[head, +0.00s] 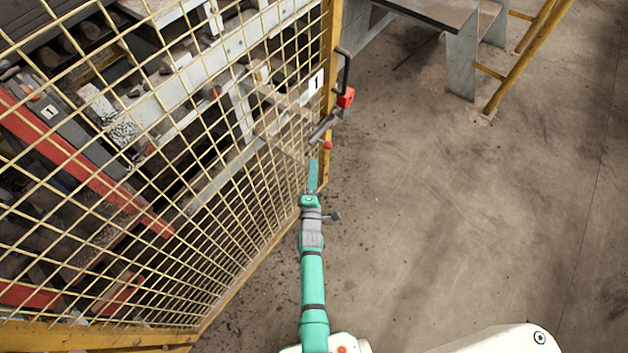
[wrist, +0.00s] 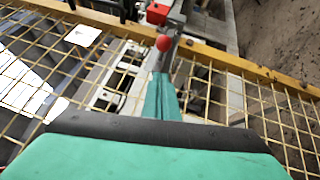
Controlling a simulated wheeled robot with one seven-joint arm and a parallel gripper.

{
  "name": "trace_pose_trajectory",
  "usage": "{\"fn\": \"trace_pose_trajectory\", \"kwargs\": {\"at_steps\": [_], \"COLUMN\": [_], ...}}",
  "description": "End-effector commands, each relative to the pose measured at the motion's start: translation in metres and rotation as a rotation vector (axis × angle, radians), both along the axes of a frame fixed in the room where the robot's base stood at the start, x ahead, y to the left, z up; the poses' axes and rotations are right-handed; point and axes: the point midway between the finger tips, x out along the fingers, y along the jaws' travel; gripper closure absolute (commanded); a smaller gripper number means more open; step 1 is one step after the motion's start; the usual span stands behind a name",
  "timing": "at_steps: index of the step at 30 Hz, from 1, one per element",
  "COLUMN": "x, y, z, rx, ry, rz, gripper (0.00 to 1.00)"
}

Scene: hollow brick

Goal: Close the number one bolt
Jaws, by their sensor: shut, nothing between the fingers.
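The number one bolt (head: 322,130) is a grey metal bar on the yellow gate post, beside a white tag marked 1 (head: 316,82). It has a red ball knob (head: 328,145) at its lower end. A red block (head: 345,98) with a black handle sits above it. My gripper (head: 313,163) is shut and empty, its fingertips close to the knob. In the wrist view the shut teal fingers point at the red knob (wrist: 163,43), with the red block (wrist: 157,13) beyond. I cannot tell whether the fingers touch the knob.
Yellow mesh fencing (head: 200,150) fills the left, with machinery and red beams (head: 80,160) behind it. A grey metal table (head: 440,15) and yellow rails (head: 520,60) stand at the back right. The concrete floor (head: 470,200) on the right is clear.

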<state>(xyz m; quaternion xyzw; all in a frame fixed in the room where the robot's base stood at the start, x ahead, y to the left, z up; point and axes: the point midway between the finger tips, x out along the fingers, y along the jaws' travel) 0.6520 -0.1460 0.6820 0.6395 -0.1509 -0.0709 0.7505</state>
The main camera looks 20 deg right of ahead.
Motion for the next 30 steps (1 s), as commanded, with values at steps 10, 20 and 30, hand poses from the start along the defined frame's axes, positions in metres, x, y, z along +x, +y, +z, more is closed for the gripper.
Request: {"fn": "trace_pose_trajectory", "kwargs": {"at_steps": [10,20,30], "x": [0.025,0.028,0.038], "y": [-0.034,-0.04,-0.032], "z": [0.008,0.009,0.009], "rx": [0.0,0.0,0.002], "ry": [0.001,0.001,0.0], "rz": [-0.002,-0.002,0.018], "gripper": [1.0,1.0,1.0]}}
